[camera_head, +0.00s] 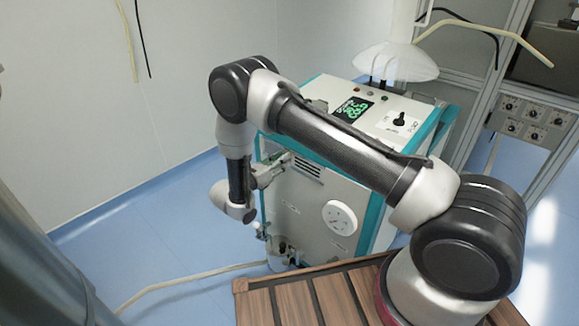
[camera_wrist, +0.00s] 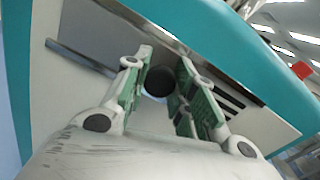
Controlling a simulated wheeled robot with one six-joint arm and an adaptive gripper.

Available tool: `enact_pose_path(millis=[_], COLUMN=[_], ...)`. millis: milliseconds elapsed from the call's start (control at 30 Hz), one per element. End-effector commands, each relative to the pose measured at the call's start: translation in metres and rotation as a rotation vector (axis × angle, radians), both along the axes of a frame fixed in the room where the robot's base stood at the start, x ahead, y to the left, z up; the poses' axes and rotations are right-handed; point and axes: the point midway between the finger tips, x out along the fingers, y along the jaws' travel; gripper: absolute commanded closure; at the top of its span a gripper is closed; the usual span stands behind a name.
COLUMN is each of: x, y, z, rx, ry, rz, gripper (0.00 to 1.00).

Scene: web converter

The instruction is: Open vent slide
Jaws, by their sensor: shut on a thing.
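The vent is a row of dark slots in the light side panel of the teal-edged machine. Its slots (camera_head: 308,168) show just right of my gripper (camera_head: 284,161) in the head view, and the slots (camera_wrist: 238,106) lie right of the fingers in the wrist view. A dark round knob (camera_wrist: 160,82) sits between the two green-padded fingers of my gripper (camera_wrist: 164,57). My gripper is shut on this knob. A grey rail or slot (camera_wrist: 80,58) runs along the panel to the left. Part of the vent is hidden behind the right finger.
The machine's top carries a green-lit display (camera_head: 354,108) and a black control knob (camera_head: 403,119). A white round dial (camera_head: 340,217) is low on the panel. A wooden slatted surface (camera_head: 300,298) lies in front. Blue floor (camera_head: 150,235) is open at left, crossed by a pale hose (camera_head: 190,279).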

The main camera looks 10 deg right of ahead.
Motion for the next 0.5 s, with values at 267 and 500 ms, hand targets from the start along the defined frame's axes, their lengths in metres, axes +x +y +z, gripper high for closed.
enact_pose_path(millis=[267, 500], x=[0.0003, 0.0], y=[0.0006, 0.0001], z=[0.0016, 0.0009], rx=[-0.002, 0.0], ry=[-0.003, -0.001], rz=[0.001, 0.0], gripper=[0.71, 0.51])
